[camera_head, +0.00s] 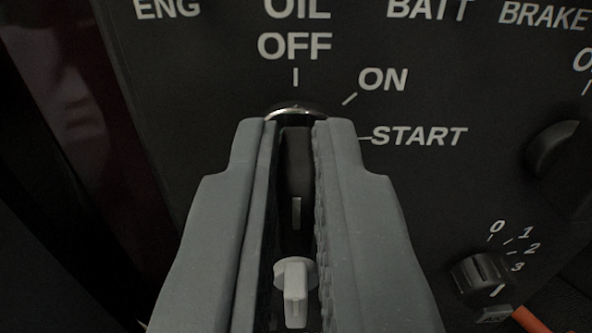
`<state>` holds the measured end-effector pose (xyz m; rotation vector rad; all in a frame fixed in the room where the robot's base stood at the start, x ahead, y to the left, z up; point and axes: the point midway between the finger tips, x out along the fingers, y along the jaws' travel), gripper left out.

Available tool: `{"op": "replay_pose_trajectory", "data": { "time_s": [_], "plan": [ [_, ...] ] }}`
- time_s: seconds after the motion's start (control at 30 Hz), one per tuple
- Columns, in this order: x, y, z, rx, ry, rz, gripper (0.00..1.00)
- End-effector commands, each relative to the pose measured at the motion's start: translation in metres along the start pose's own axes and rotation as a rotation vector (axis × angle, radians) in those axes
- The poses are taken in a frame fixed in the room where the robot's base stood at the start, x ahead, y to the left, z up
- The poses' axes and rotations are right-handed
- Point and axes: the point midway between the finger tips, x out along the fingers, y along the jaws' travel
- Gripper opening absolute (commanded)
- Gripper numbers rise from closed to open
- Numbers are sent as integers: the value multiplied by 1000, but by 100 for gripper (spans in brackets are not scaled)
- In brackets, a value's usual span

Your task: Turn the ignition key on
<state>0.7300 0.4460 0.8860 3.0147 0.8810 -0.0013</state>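The ignition switch has a shiny metal collar (296,110) on a dark panel, just below the OFF label. The black key head (299,160) shows in the narrow gap between the fingers of my gripper (297,135). It looks upright, in line with the OFF mark (296,76). The grey fingers stand close on both sides of the key. I cannot tell whether both press on it. The ON label (382,80) and START label (419,136) are to the upper right and right. The fingers hide the sides of the collar.
A light grey knob (295,290) shows lower down between the fingers. A black numbered rotary knob (480,275) is at lower right. Another dark knob (553,148) is at the right edge. An orange strip (535,320) shows at the bottom right.

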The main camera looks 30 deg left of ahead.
Motion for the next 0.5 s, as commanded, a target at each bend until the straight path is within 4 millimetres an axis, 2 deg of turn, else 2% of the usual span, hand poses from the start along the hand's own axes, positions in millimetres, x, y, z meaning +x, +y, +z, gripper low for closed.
{"op": "replay_pose_trajectory", "data": {
  "time_s": [0.27, 0.5],
  "plan": [
    [-1, 1, -1, 36, 1, -1, 0],
    [-1, 4, 0, 170, -2, 1, 0]
  ]
}}
